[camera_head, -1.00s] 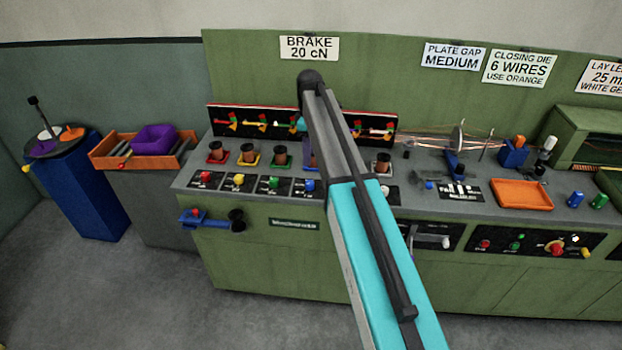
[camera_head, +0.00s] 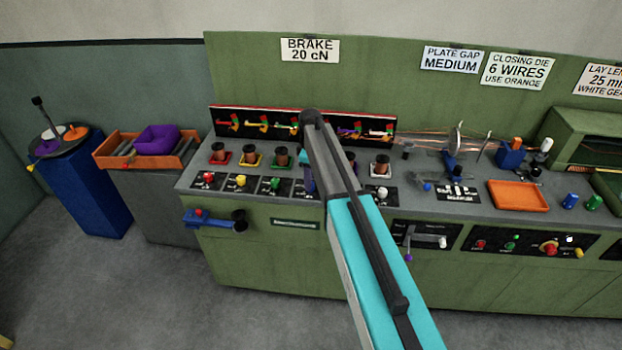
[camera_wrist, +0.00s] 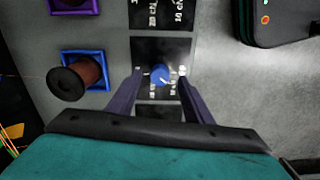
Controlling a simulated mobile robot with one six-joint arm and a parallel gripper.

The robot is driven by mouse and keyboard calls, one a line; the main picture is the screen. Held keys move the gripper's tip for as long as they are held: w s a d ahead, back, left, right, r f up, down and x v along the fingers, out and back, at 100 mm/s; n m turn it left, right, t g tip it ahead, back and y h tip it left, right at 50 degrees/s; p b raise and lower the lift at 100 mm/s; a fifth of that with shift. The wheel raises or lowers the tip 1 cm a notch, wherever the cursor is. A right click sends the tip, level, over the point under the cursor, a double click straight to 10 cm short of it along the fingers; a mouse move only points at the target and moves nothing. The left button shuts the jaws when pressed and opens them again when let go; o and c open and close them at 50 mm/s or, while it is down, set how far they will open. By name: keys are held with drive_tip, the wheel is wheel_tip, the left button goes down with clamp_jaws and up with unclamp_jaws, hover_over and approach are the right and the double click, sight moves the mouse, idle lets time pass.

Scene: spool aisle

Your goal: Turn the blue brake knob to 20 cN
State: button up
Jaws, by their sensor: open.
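The blue brake knob (camera_wrist: 160,75) shows in the wrist view on a black plate (camera_wrist: 172,48) with white scale marks, too small to read surely. My gripper (camera_wrist: 157,82) is open, its two dark fingers on either side of the knob. I cannot tell whether they touch it. In the head view my arm hides the blue knob and most of my gripper. A white sign (camera_head: 310,50) on the green back panel reads "BRAKE 20 cN".
A copper-coloured spool (camera_wrist: 78,78) on a blue square base stands left of the fingers. Red (camera_head: 208,177), yellow (camera_head: 241,180) and green (camera_head: 275,183) knobs line the bench's front edge. An orange tray (camera_head: 518,194) lies further right.

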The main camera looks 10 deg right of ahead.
drive_tip(key=shift+f, duration=0.85)
drive_tip(key=c, duration=1.1)
